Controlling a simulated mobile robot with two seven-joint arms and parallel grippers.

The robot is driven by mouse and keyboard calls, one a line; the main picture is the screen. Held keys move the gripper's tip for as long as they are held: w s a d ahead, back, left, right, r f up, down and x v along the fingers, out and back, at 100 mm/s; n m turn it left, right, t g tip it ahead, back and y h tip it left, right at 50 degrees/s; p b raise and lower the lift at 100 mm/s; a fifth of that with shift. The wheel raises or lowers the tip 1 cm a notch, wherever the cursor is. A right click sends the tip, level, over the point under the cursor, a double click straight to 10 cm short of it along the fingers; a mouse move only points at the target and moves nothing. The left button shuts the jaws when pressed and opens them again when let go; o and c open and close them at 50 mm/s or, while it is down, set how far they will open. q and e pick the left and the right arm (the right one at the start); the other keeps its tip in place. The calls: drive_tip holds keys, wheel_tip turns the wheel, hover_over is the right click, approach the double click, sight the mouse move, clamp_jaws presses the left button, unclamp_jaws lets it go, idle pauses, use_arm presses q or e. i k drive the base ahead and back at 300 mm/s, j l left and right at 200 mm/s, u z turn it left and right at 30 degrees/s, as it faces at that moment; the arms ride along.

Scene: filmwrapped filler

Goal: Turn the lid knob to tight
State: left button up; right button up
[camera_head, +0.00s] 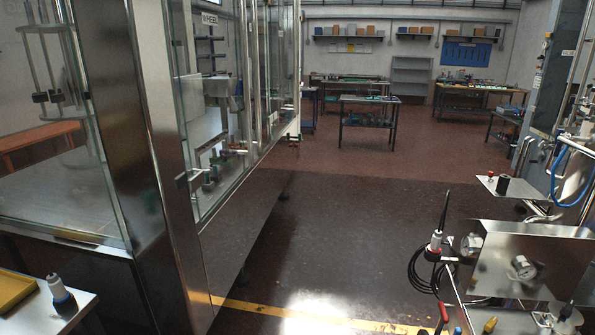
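No knob can be picked out for certain as the lid knob, and no tight marking is readable. At the lower right stands a shiny metal box (540,262) with a round metal knob (523,268) low on its face. Another round metal knob (472,244) sits at its left edge. Neither knob's turned position can be told. Neither of my grippers is in view, and nothing is seen touching the knobs.
A glass-walled steel machine (150,120) fills the left. A white-topped table (30,318) with a yellow tray (12,290) is lower left. A black cable (420,270) hangs beside the metal box. Open floor (330,230) lies between, with workbenches (368,112) behind.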

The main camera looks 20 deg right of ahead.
sight(566, 310)
drive_tip(key=i+l+z, duration=0.1)
drive_tip(key=i+z, duration=0.7)
drive_tip(key=i+j+z, duration=0.15)
drive_tip(key=i+z, duration=0.25)
